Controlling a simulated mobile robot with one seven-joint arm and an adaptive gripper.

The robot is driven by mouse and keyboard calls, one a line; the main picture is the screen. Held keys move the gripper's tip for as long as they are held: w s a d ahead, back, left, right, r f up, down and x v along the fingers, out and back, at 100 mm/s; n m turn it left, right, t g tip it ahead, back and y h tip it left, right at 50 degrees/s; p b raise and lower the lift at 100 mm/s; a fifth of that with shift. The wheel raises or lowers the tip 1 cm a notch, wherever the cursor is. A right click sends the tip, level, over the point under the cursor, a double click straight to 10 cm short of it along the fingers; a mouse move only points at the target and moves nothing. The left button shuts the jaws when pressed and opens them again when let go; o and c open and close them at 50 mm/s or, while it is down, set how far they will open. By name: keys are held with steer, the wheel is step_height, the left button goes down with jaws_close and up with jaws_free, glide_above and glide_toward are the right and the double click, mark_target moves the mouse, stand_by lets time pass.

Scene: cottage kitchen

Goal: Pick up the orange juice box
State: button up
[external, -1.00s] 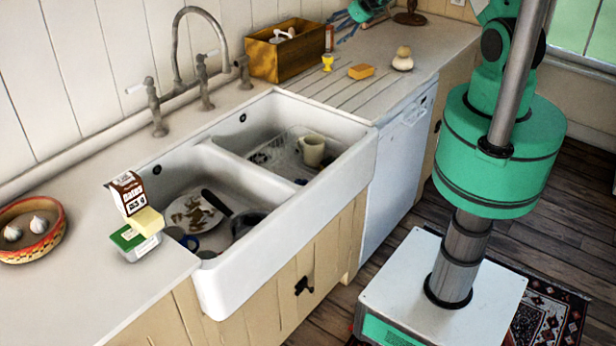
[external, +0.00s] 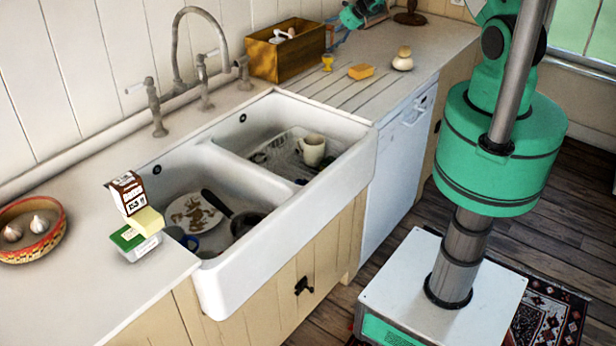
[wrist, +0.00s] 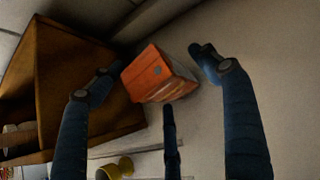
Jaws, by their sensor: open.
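The orange juice box (wrist: 160,76) is an orange carton near the middle of the wrist view, tilted in the picture. My gripper (wrist: 158,62) is open, with its dark blue fingers spread on the left and right sides of the carton. A third finger is at the bottom middle, near the carton's lower edge. I cannot tell whether any finger touches it. In the external view my gripper (external: 337,38) is low at the back of the counter, beside the wooden box, and the carton is mostly hidden there.
The wooden box (external: 287,50) stands close to the left of my gripper; it fills the left of the wrist view (wrist: 62,85). A yellow egg cup (external: 327,62), a sponge (external: 361,71) and a pale round ornament (external: 403,60) stand in front. The ribbed drainboard (external: 330,92) is mostly clear.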

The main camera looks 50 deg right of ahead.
mark_target(331, 27)
stand_by(0.5)
steer(key=c, duration=1.4)
steer(key=shift+r, duration=0.1)
steer(key=shift+r, duration=1.35)
steer(key=shift+s+r, duration=0.1)
steer(key=shift+r, duration=0.25)
steer(key=s+a+b, duration=0.1)
steer(key=s+a, duration=0.1)
steer(key=s, duration=0.2)
steer(key=s+a+r+b, duration=0.1)
steer(key=s+a, duration=0.1)
steer(key=s, duration=0.3)
steer(key=s+a+b, duration=0.1)
steer(key=s+a, duration=0.2)
steer(key=s, duration=0.2)
steer(key=shift+s+r, duration=0.1)
steer(key=shift+r, duration=0.05)
